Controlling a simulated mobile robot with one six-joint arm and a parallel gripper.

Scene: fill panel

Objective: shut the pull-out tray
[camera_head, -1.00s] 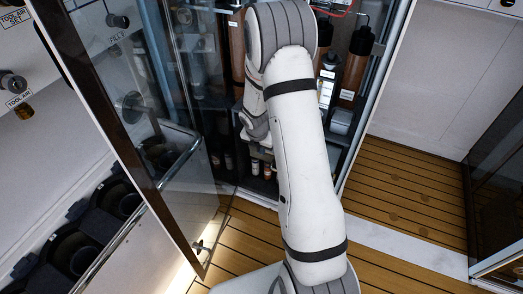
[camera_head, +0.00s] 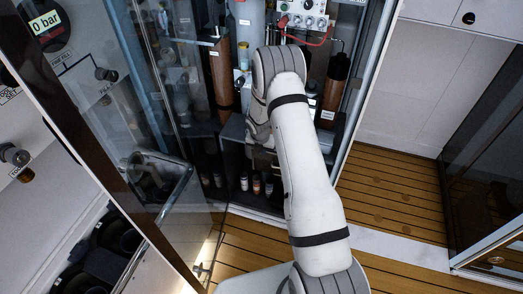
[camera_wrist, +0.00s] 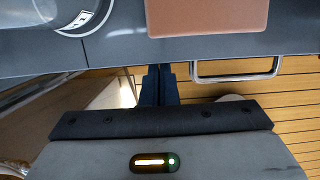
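The pull-out tray (camera_wrist: 110,52) crosses the top of the wrist view as a dark grey slab with a straight front edge. A metal bar handle (camera_wrist: 235,76) sticks out from its front, right of centre. My gripper (camera_wrist: 157,72) shows as two dark blue fingers side by side with no clear gap. The fingertips are at the tray's front edge, left of the handle and apart from it; I cannot tell if they touch. In the head view, a dark grey tray edge (camera_head: 234,130) shows inside the open cabinet; my arm hides the gripper and the rest.
A brown block (camera_wrist: 207,16) and a pale round base (camera_wrist: 78,18) stand on the tray. Several small bottles (camera_head: 256,184) stand low in the cabinet. An open glass door (camera_head: 120,130) is on the left. Wooden floor (camera_head: 390,190) lies clear at right.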

